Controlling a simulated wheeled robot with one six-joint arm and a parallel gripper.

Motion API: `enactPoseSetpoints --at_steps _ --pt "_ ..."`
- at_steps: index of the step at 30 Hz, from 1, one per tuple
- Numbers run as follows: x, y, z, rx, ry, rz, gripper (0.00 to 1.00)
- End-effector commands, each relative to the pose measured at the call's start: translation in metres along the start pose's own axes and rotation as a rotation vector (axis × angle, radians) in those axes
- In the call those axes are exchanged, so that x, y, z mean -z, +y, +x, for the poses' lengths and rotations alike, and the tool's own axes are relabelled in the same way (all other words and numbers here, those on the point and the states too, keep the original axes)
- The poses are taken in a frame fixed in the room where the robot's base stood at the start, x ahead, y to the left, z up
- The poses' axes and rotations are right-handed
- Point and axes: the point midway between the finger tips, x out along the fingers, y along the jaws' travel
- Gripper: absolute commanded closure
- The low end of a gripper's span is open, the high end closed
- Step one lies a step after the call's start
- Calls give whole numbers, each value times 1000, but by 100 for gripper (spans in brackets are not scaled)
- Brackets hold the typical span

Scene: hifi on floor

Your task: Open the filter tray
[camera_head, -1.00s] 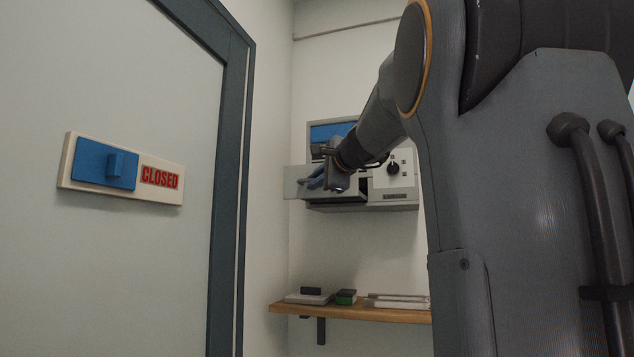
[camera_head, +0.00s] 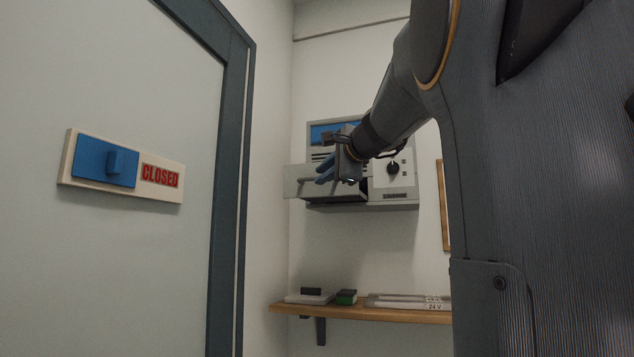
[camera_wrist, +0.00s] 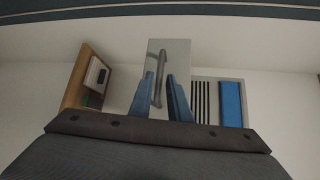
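The filter tray (camera_head: 300,188) sticks out of the wall unit, with its pale front panel standing clear of the housing and a dark gap behind it. The panel also shows in the wrist view (camera_wrist: 180,52), with a grey bar handle (camera_wrist: 158,78) on it. My gripper (camera_wrist: 161,76) has two blue fingers spread apart, with the handle appearing between them in the picture and a gap beside it. In the head view my gripper (camera_head: 322,173) is in front of the tray and hides part of it. Contact with the handle cannot be told.
The wall unit (camera_head: 395,185) has a dark knob and a blue panel. Below it, a wooden shelf (camera_head: 350,312) holds several small items. A door (camera_head: 150,270) with a "CLOSED" slider sign (camera_head: 110,165) stands at the left. Open air lies between shelf and unit.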

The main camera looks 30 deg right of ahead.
Motion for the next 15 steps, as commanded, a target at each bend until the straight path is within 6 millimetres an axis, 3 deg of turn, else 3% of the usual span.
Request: enactPoseSetpoints --at_steps 6,15 --pt "0 0 -25 0 1 -1 83" --pt "0 0 -30 -1 -1 0 83"
